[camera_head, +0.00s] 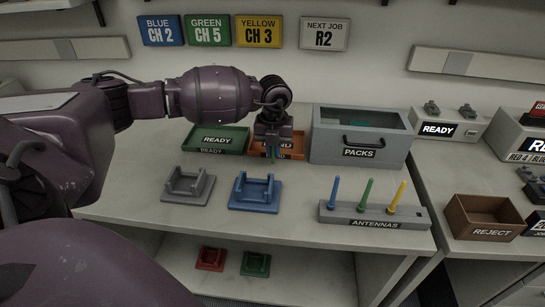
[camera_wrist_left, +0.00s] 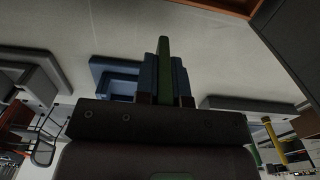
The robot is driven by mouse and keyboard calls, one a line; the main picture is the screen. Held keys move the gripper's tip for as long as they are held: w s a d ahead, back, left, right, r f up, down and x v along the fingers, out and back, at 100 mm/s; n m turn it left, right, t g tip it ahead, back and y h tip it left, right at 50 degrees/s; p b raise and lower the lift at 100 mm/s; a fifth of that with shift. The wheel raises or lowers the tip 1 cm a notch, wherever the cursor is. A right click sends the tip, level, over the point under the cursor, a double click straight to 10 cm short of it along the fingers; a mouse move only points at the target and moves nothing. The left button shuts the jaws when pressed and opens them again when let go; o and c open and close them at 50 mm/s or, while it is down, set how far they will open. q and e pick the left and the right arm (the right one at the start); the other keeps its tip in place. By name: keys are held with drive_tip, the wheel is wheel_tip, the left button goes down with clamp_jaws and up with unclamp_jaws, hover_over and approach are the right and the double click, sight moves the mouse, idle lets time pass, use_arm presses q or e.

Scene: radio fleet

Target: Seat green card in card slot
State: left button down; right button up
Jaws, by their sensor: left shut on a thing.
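My left gripper (camera_head: 272,153) points down above the table, in front of the orange tray and behind the blue cradle. It is shut on a thin green piece, the green card (camera_wrist_left: 165,70), which sticks out between the fingers in the left wrist view. In the head view only a small bit of green shows at the fingertips. A blue cradle (camera_head: 254,194) and a grey cradle (camera_head: 187,187) stand on the table; the blue one also shows in the left wrist view (camera_wrist_left: 112,72). I cannot make out which part is the card slot. My right gripper is not in view.
Behind are a green READY tray (camera_head: 232,134), an orange tray (camera_head: 258,146) and a grey PACKS box (camera_head: 360,150). To the right, the ANTENNAS block (camera_head: 340,214) holds blue, green and yellow rods. A brown REJECT bin (camera_head: 460,222) stands on the right table.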

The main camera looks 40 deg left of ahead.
use_arm(q)
wheel_tip(320, 180, up, 16)
drive_tip(key=p, duration=0.2)
